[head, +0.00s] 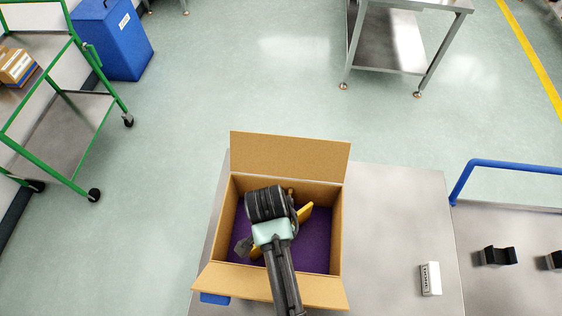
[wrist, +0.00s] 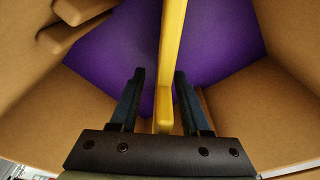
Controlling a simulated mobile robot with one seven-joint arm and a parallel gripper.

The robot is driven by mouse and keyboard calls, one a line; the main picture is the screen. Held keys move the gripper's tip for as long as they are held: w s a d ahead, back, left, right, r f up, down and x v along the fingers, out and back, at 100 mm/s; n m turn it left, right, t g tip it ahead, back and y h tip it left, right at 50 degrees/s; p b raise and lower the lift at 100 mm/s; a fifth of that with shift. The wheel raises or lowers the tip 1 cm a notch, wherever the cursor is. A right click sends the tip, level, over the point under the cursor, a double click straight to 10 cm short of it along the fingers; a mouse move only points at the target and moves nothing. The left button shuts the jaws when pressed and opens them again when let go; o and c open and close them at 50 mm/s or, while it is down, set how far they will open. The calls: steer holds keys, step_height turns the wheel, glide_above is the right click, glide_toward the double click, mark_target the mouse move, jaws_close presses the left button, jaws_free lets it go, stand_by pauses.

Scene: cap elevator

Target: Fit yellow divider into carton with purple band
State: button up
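The open cardboard carton (head: 335,225) stands on the metal table, with a purple surface (head: 318,248) inside it. The yellow divider (head: 305,212) is inside the carton, set diagonally to its walls and partly hidden by my arm. In the wrist view the divider (wrist: 173,50) runs edge-on between my fingers, over the purple floor (wrist: 215,45). My gripper (wrist: 159,85) is down in the carton and open, one finger on each side of the divider, with a visible gap on both sides. I cannot tell whether the divider's lower edge touches the floor.
Brown ledges (wrist: 75,35) stick out from a carton wall. Carton flaps (head: 290,152) are folded outward. A small white box (head: 430,279) lies on the table at right; black brackets (head: 497,256) sit farther right. The table (head: 395,215) right of the carton is mostly clear.

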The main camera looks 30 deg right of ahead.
jaws_close()
steer(key=shift+r, duration=0.1)
